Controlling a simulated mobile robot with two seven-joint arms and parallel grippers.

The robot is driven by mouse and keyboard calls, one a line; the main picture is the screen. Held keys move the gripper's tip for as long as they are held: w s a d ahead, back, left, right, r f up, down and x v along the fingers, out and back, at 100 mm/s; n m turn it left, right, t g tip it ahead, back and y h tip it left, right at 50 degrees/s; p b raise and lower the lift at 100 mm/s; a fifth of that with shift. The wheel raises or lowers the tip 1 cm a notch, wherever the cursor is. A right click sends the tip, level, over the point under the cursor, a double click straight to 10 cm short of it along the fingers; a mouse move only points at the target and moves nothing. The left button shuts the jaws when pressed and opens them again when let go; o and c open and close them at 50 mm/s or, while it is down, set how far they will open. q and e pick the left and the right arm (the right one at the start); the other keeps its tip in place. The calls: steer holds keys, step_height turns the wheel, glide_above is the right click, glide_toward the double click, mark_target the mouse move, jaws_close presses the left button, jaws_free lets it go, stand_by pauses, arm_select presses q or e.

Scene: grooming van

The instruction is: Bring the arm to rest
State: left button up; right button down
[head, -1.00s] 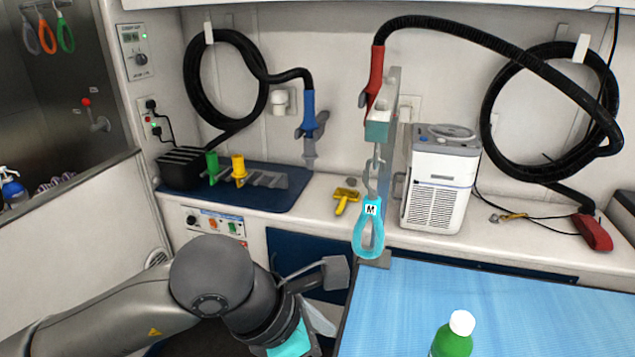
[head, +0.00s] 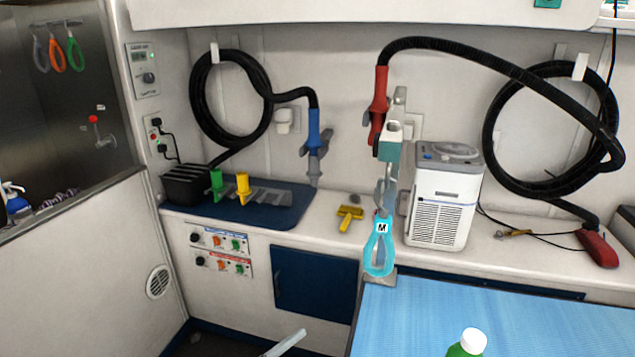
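Neither of my grippers can be made out in the head view. A pale grey bar pokes up at the bottom edge, left of the grooming table (head: 440,318). I cannot tell whether it belongs to my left arm. My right arm is not in view. A cyan loop marked M (head: 379,262) hangs from the upright post at the table's back left corner, with no gripper at it.
The blue-topped table fills the lower right, with a green bottle with a white cap (head: 468,345) at its front. Behind it, the counter (head: 322,222) holds a white unit (head: 440,200), a yellow tool (head: 350,218) and a blue mat (head: 290,213).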

arm_select(q)
steer(key=s+a+f+n+g+y, duration=0.1)
steer(key=s+a+f+n+y, duration=0.4)
steer(key=f, duration=0.6)
steer(key=s+a+f+n+g+y, duration=0.25)
steer(key=s+a+f+n, duration=0.3)
steer(key=s+f, duration=0.35)
steer(key=s+a+f+n+g+y, duration=0.1)
steer(key=s+f, duration=0.3)
steer(key=s, duration=0.5)
steer(key=s+a+f+n+g+y, duration=0.1)
steer(key=s+a+f+n+g, duration=0.1)
steer(key=s, duration=0.7)
steer(key=s+a+f+n+g+y, duration=0.1)
steer(key=s+a+f+n+g, duration=0.1)
steer(key=s+f, duration=0.5)
steer(key=shift+s+a+f+n+g, duration=0.2)
steer(key=shift+s+n+g, duration=0.25)
steer(key=shift+s+g, duration=0.8)
